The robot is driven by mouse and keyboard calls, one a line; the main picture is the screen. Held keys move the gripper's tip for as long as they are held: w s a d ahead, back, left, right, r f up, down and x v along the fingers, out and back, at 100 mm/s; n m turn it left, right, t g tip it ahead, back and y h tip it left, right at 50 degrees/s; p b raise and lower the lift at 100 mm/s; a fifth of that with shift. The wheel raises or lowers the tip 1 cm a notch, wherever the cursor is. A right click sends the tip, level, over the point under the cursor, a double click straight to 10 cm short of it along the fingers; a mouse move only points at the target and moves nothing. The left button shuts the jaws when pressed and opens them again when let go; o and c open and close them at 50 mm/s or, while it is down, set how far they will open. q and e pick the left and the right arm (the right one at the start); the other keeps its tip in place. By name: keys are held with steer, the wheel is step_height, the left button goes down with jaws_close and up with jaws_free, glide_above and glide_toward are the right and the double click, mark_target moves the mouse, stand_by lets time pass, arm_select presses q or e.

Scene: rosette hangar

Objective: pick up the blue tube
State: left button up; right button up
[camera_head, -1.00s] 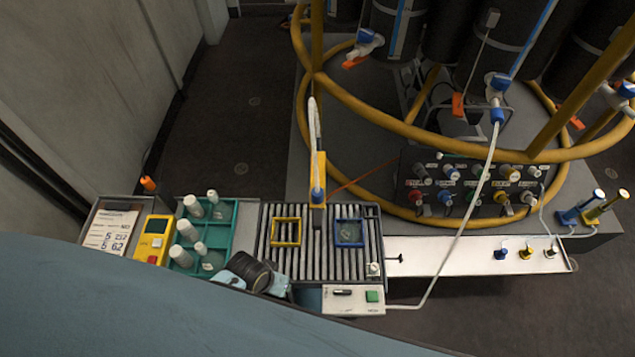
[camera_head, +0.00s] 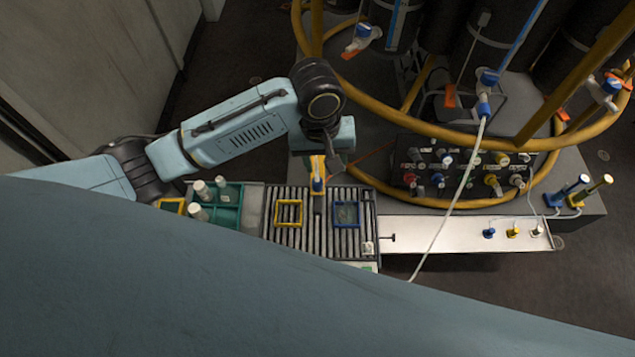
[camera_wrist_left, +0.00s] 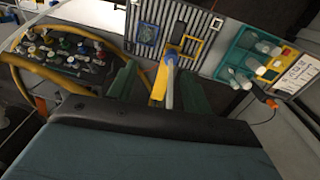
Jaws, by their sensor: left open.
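A pale tube with a blue end (camera_head: 317,184) stands by a yellow upright bracket (camera_head: 316,163) at the back edge of the slatted rack. My left arm reaches over from the left, and its wrist hides the tube's upper part. In the left wrist view the tube (camera_wrist_left: 169,88) and the yellow bracket (camera_wrist_left: 158,84) lie between the two dark green fingers of my left gripper (camera_wrist_left: 158,88). The gripper is open, and I cannot tell whether the tube is at fingertip depth.
The slatted rack (camera_head: 334,249) holds a yellow frame (camera_head: 288,214) and a blue frame (camera_head: 346,215). A green tray (camera_head: 226,216) with white bottles is to its left. A yellow ring frame (camera_head: 440,137) and a panel of coloured connectors (camera_head: 460,165) stand behind at right.

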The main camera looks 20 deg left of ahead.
arm_select(q)
steer(key=w+a+r+n, duration=0.1)
steer(key=a+r, duration=0.1)
steer(key=y, duration=0.1)
glide_above(317, 181)
steer(key=f, duration=0.8)
steer(key=shift+d, duration=0.2)
steer(key=shift+a+f, duration=0.15)
steer(key=shift+f, duration=2.45)
steer(key=c, duration=1)
steer(key=shift+r, duration=0.1)
